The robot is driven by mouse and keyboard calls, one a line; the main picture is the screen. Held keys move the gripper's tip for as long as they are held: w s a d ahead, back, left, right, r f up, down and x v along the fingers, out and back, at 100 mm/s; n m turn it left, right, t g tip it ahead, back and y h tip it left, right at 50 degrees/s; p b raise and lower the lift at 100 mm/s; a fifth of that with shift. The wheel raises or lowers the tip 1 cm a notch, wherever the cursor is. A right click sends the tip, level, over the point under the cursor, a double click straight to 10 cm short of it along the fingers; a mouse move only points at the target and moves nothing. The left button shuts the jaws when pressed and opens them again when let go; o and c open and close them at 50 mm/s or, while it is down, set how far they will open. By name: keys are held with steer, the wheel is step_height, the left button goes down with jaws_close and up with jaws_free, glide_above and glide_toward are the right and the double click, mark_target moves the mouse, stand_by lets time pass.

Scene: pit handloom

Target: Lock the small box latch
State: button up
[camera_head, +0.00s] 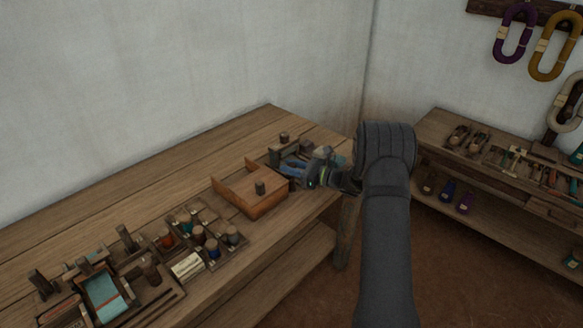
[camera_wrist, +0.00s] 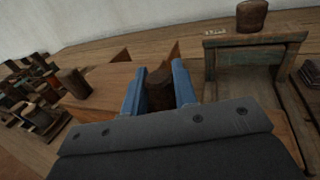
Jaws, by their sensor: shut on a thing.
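A small orange-brown wooden box (camera_head: 263,206) sits on the bench, and it also shows in the wrist view (camera_wrist: 100,88). A short round knob (camera_head: 260,187) stands up at the box and shows left of my fingers in the wrist view (camera_wrist: 72,83). My gripper (camera_head: 291,169) is just right of the box, its blue fingers low over the bench. In the wrist view my gripper (camera_wrist: 159,88) is shut on a dark brown knob (camera_wrist: 160,92), one finger on each side. The knob's lower end is hidden by my gripper body. I cannot tell the latch's position.
A dark wooden frame (camera_wrist: 256,42) with a round knob (camera_wrist: 251,15) stands close on the right in the wrist view. Spools (camera_head: 212,248) and a tray with teal cloth (camera_head: 104,295) fill the bench to the left. The rear strip of the bench (camera_head: 170,190) is clear.

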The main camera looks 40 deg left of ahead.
steer(key=shift+r, duration=0.1)
steer(key=o, duration=1)
steer(key=v, duration=1.7)
steer(key=shift+d, duration=0.2)
steer(key=shift+a, duration=0.1)
steer(key=x, duration=1.7)
steer(key=shift+a, duration=0.1)
